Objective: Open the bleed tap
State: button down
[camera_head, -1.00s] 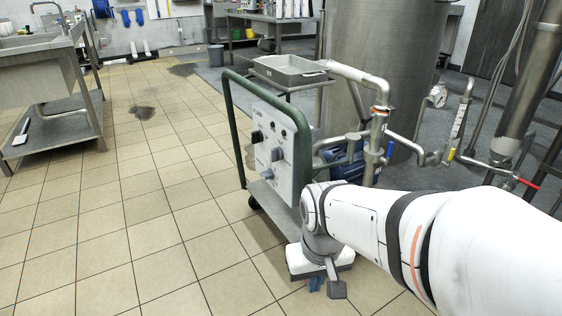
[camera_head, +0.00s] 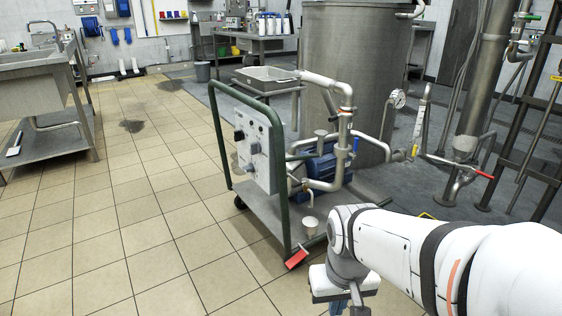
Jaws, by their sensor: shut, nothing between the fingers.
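My arm comes in from the lower right, and my gripper (camera_head: 358,303) points down at the bottom edge, shut and empty, partly cut off. It is apart from the taps, in front of a wheeled pump cart. No tap is labelled, so I cannot tell which is the bleed tap. A small blue handle (camera_head: 355,145) sits on the cart's upright pipe. A yellow handle (camera_head: 414,151) and a red lever (camera_head: 484,175) sit on the pipework to the right. A red piece (camera_head: 297,258) shows at the cart's near corner, below a small capped fitting (camera_head: 309,224).
The cart (camera_head: 262,210) has a green push frame (camera_head: 219,140), a control box (camera_head: 256,150) and a blue motor (camera_head: 318,168). A large steel tank (camera_head: 355,75) stands behind. A pressure gauge (camera_head: 398,98) is on the pipework. Tiled floor (camera_head: 130,235) at left is clear.

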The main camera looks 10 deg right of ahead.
aim_at(307, 181)
jog(key=z, duration=0.05)
jog(key=i, duration=1)
jog(key=z, duration=0.05)
